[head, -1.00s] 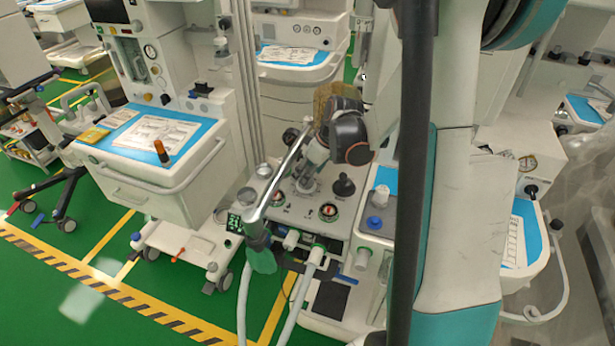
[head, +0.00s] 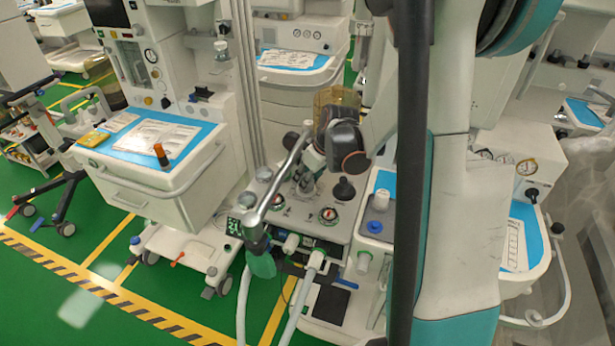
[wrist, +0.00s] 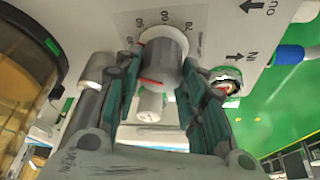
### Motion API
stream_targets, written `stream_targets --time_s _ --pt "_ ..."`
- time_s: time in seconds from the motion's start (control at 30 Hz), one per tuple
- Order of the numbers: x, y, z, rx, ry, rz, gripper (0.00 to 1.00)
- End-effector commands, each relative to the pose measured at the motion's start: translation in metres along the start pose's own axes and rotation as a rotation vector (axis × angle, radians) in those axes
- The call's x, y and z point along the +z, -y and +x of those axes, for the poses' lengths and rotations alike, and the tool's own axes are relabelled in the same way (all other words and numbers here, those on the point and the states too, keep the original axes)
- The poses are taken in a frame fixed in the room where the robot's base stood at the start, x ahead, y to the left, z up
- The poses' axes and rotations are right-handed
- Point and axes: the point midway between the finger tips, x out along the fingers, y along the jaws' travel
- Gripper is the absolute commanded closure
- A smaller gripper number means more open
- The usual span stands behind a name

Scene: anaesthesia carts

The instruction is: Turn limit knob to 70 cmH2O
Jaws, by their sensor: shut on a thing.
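The small figures are hard to read, so I cannot tell the exact setting. My gripper (wrist: 160,92) has its teal fingers on both sides of the knob, shut on it. In the head view my gripper (head: 308,184) is low over the machine's top panel, and the knob is mostly hidden by it.
A metal tube (head: 281,178) stands close left of my gripper. A black knob (head: 345,189) sits close to its right. An amber canister (head: 338,100) is behind my wrist; it also shows at left in the wrist view (wrist: 25,70). Hoses hang in front.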

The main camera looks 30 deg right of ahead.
Motion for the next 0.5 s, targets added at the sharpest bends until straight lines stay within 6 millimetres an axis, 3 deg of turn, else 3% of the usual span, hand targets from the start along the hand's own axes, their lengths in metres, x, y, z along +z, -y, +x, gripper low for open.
stream_targets --time_s 0.37,0.4,0.47,0.5 --pt "0.0005 0.0003 0.0002 0.015 0.000 0.035 0.87" --pt "0.0006 0.0003 0.0002 0.014 0.000 0.035 0.56" --pt "0.0005 0.0003 0.0002 0.014 0.000 0.035 0.42" --pt "0.0004 0.0003 0.0001 0.014 0.000 0.035 0.42"
